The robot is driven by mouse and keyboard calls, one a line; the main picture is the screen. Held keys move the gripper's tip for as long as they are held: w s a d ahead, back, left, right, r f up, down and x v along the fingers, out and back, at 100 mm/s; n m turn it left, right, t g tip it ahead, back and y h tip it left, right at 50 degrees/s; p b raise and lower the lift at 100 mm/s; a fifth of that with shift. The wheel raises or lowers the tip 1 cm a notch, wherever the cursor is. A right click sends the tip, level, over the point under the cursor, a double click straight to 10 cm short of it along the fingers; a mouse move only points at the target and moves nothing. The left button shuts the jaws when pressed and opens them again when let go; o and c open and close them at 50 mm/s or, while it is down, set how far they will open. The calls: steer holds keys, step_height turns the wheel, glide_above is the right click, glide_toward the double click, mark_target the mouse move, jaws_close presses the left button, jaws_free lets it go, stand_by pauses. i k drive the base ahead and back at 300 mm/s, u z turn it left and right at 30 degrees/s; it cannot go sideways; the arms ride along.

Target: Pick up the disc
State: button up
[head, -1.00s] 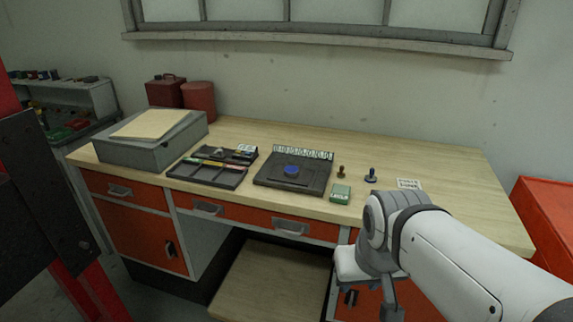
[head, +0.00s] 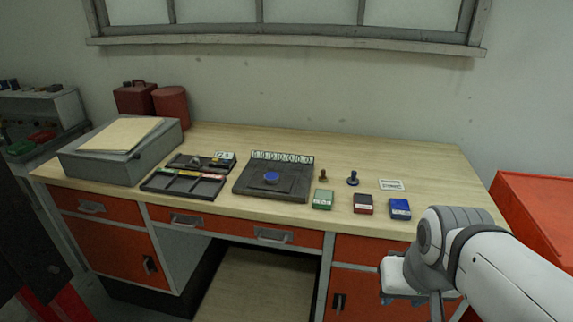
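A small blue disc (head: 271,177) lies on the dark square board (head: 243,190) in the middle of the workbench. A row of pale tags (head: 282,157) stands along the board's back edge. My gripper (head: 418,297) is at the lower right, in front of the bench drawers and well apart from the disc. Its fingers are small and partly hidden by my arm, so I cannot tell whether they are open or shut.
A dark compartment tray (head: 184,186) and a grey box (head: 122,152) stand left of the board. Green (head: 323,200), dark red (head: 363,204) and blue (head: 400,209) small boxes line the front right. Two small stamp-like objects (head: 352,178) stand behind them. The bench's back right is clear.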

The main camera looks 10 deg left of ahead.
mark_target(271, 178)
steer(key=u, duration=0.05)
steer(key=i, duration=1)
steer(key=z, duration=0.05)
